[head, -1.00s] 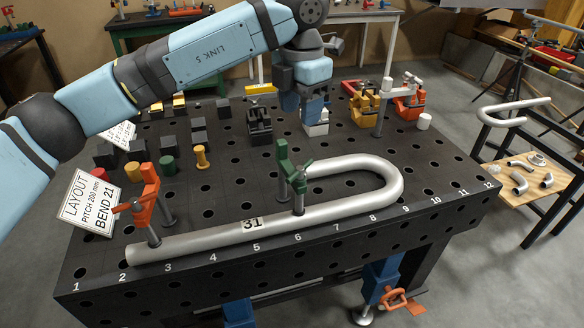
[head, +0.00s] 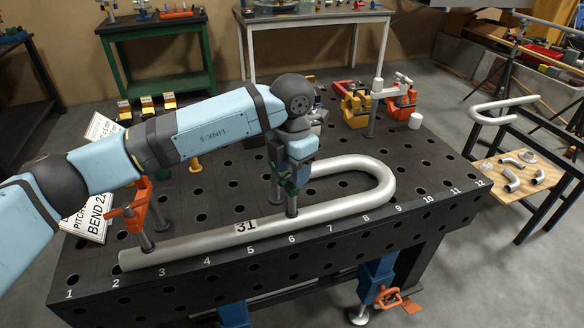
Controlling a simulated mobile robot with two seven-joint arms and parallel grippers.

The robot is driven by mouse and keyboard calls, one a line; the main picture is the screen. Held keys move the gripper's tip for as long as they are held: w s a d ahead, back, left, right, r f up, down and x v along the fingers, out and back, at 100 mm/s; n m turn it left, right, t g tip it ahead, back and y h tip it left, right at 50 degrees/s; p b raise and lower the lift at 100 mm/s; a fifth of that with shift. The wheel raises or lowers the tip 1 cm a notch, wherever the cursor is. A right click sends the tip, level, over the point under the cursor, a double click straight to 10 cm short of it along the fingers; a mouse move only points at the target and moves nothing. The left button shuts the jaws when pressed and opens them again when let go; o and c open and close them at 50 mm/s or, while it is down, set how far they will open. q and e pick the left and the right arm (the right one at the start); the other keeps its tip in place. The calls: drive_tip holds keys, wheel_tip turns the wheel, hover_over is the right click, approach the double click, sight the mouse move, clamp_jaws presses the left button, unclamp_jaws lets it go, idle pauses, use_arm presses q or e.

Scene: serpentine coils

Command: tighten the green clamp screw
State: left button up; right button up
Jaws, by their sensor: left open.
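The green clamp (head: 303,176) stands on the black perforated table and holds the silver bent pipe (head: 205,240) near its "31" label. Its screw (head: 292,205) comes down onto the pipe's near leg. Most of the clamp's upper part and screw handle is hidden behind my left gripper (head: 290,186). My left gripper is open, pointing down at the top of the screw. I cannot tell whether its fingers touch the handle. My right gripper is not in view.
An orange clamp (head: 138,208) holds the pipe's left end, beside the layout sign (head: 97,222). Yellow and orange clamps (head: 354,106) stand at the table's back right. A side table with pipe pieces (head: 510,172) stands to the right.

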use_arm(q)
clamp_jaws()
drive_tip(key=shift+f+m+b, duration=0.15)
drive_tip(key=shift+m+b, duration=0.15)
drive_tip(key=shift+b, duration=0.2)
drive_tip(key=shift+m+b, duration=0.3)
drive_tip(key=shift+b, duration=0.2)
drive_tip(key=shift+m, duration=0.3)
unclamp_jaws()
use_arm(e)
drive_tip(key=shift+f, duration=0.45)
use_arm(q)
drive_tip(key=shift+r, duration=0.2)
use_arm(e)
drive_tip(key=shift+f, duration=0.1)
